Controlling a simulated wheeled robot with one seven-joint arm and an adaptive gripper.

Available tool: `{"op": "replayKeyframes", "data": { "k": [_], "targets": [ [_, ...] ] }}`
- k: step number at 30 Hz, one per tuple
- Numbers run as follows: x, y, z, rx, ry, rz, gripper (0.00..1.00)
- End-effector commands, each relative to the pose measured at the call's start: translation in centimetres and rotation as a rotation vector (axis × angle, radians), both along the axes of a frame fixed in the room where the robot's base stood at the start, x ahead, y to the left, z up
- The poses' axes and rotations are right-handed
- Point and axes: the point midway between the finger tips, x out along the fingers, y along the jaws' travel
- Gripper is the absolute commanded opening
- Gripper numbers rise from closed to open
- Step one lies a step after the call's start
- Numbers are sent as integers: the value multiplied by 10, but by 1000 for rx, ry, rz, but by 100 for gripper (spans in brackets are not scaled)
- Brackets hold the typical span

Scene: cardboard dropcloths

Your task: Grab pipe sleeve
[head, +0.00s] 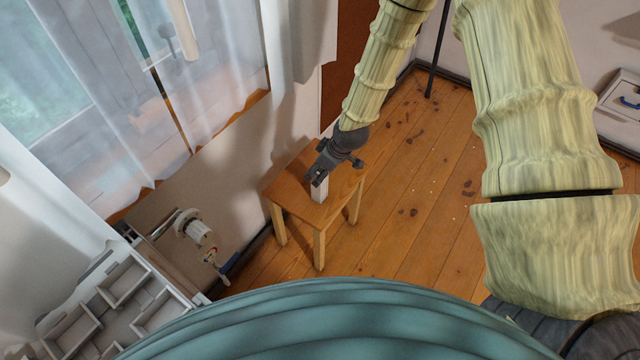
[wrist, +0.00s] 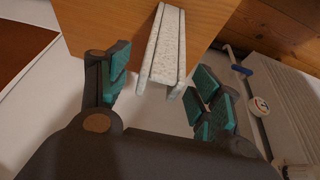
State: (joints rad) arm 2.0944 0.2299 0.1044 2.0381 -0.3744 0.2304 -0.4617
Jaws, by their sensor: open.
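The pipe sleeve is a pale, speckled, long piece (wrist: 165,48), seen in the wrist view between my gripper's fingers. In the head view it shows as a small whitish block (head: 319,191) on the small wooden table (head: 290,190). My gripper (head: 319,178) is at the block's upper end in the head view. In the wrist view my gripper (wrist: 160,92) is open, with teal finger pads on either side of the sleeve's near end. A gap shows between the pads and the sleeve.
A white radiator (wrist: 285,90) with a valve (head: 212,258) stands by the wall. A white divided tray (head: 125,285) lies at lower left. Sheer curtains (head: 150,80) hang beside the table. The wooden floor (head: 415,190) right of the table is open, with dark stains.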

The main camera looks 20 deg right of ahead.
Motion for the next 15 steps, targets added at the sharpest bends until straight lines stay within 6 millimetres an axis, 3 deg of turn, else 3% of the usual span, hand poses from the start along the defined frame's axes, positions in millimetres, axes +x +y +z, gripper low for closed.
{"op": "replayKeyframes", "data": {
  "k": [11, 15],
  "targets": [
    [2, 2, -6, 0, 0, 0, 64],
    [2, 2, -6, 1, 1, 0, 39]
  ]
}}
